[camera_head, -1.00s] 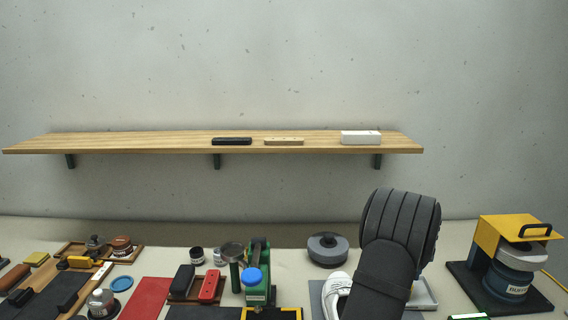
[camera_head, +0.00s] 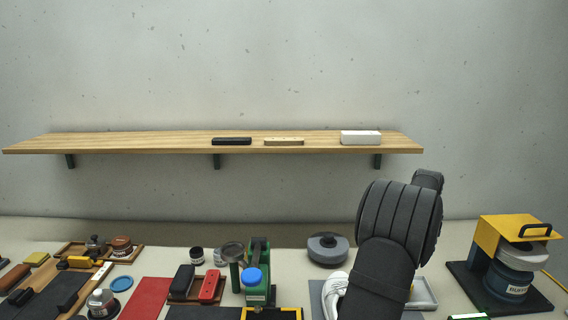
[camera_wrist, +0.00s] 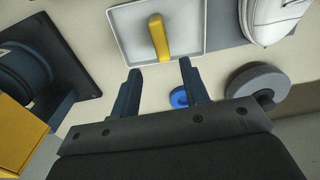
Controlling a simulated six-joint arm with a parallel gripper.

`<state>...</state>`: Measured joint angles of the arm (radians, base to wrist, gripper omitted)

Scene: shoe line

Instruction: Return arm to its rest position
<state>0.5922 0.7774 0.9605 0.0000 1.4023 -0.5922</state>
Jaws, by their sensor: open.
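My gripper (camera_wrist: 160,92) is open and empty in the wrist view, its two dark fingers apart above the table. Beyond the fingertips lies a white tray (camera_wrist: 188,20) with a yellow bar-shaped thing (camera_wrist: 159,38) on it. The tray also shows in the head view (camera_head: 424,296), partly behind my dark arm. In the head view my arm rises at the lower right, and the gripper's fingers are hidden there.
A white shoe (camera_head: 335,296) stands just left of my arm. A grey round thing (camera_head: 328,249) sits behind it. A yellow and blue machine (camera_head: 513,262) stands at right. A green tool (camera_head: 257,280) and several small items fill the left. A wooden shelf (camera_head: 110,143) hangs on the wall.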

